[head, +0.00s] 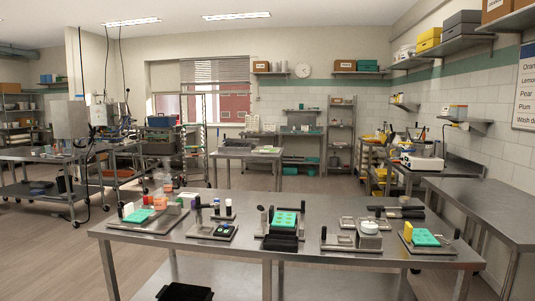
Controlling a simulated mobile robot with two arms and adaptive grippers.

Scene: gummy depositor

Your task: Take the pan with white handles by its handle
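I cannot make out for sure a pan with white handles. A small round white-topped vessel (370,227) stands on a grey fixture at the right of the front steel table (300,250); handles on it cannot be told at this size. A white apparatus (422,162) with a wide top sits on the steel bench at the right, too far off to tell its parts. Neither of my grippers is in view.
The front table also bears teal molds (285,219) in a dark holder, a teal piece (425,237) at right, and orange-pink beakers (160,198) at left. A black bin (184,292) is below. A bare steel table (485,205) stands at right. The floor behind is partly clear.

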